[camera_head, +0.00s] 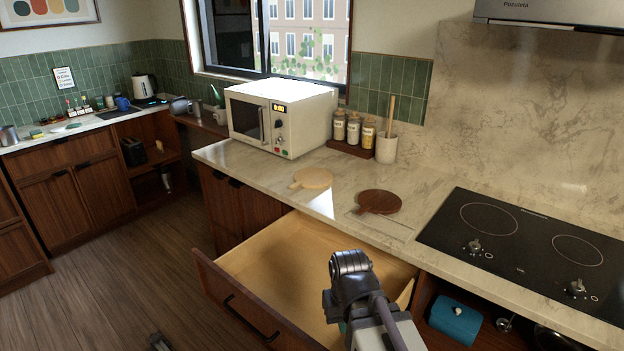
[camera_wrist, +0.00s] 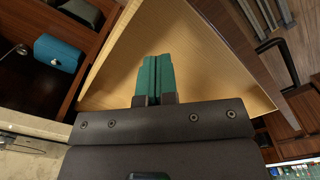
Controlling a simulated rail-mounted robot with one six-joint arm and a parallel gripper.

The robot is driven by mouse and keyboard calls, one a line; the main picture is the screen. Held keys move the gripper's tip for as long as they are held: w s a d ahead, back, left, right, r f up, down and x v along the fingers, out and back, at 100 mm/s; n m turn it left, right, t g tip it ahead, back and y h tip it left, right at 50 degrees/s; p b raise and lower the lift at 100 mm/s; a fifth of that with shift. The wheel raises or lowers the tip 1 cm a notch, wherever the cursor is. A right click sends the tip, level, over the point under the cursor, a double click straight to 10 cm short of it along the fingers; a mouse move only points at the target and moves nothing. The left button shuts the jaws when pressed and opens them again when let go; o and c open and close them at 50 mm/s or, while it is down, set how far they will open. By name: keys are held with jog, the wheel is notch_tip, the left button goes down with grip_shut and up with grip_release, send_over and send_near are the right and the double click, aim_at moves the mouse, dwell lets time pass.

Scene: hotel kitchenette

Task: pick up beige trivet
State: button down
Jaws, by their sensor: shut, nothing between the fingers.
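The beige trivet (camera_head: 312,178) is round with a short handle and lies flat on the marble counter, in front of the microwave, in the head view. A dark brown trivet (camera_head: 379,202) of similar shape lies to its right. My gripper shows in the wrist view with its green fingers (camera_wrist: 154,77) shut together, nothing between them. It is over the open drawer (camera_wrist: 205,65), apart from the beige trivet, which is not seen in the wrist view. In the head view my arm hides most of the gripper.
The wide drawer (camera_head: 262,258) is pulled out below the counter (camera_head: 240,160), and its visible floor is bare. A white microwave (camera_head: 282,115), jars (camera_head: 353,132) and a utensil crock (camera_head: 386,149) stand behind the trivets. A black cooktop (camera_head: 520,245) is at right; a teal box (camera_head: 455,320) sits below.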

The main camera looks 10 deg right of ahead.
grip_release()
dwell(0.9)
